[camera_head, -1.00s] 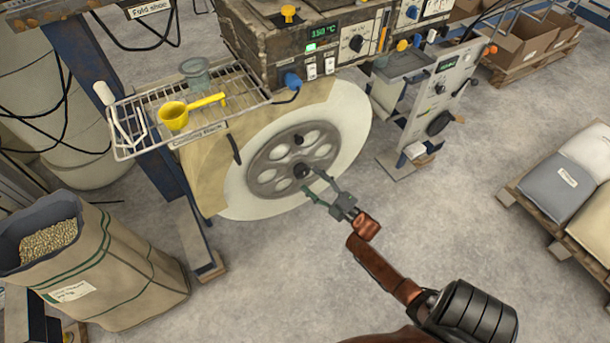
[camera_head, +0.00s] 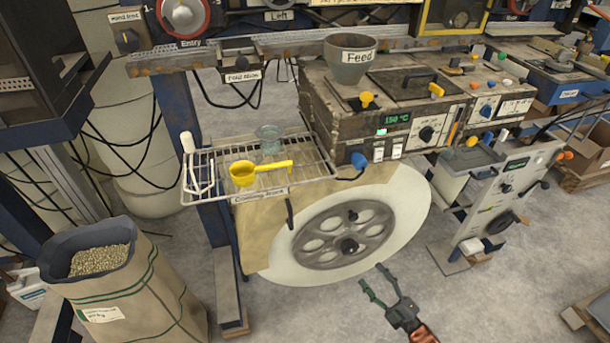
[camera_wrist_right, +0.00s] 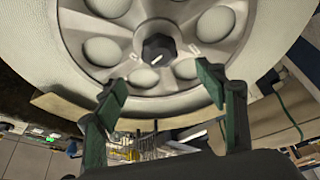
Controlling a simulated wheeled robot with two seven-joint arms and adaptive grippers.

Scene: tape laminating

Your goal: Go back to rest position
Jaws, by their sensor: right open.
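My right gripper (camera_head: 384,284) is open and empty at the lower right of the head view, in front of and below the large reel. Its two fingers also show apart in the right wrist view (camera_wrist_right: 165,85), with nothing between them. The reel's grey hub (camera_head: 345,236) has round holes and a black knob (camera_head: 349,245). In the wrist view the black knob (camera_wrist_right: 158,48) lies beyond the fingertips, apart from them. My left gripper is not in view.
A wire rack (camera_head: 310,165) holds a yellow scoop (camera_head: 243,174) and a clear cup (camera_head: 269,140). A grey Feed pot (camera_head: 349,60) stands on the heater box. A sack of pellets (camera_head: 125,290) stands at lower left. Floor (camera_head: 290,315) is free below the reel.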

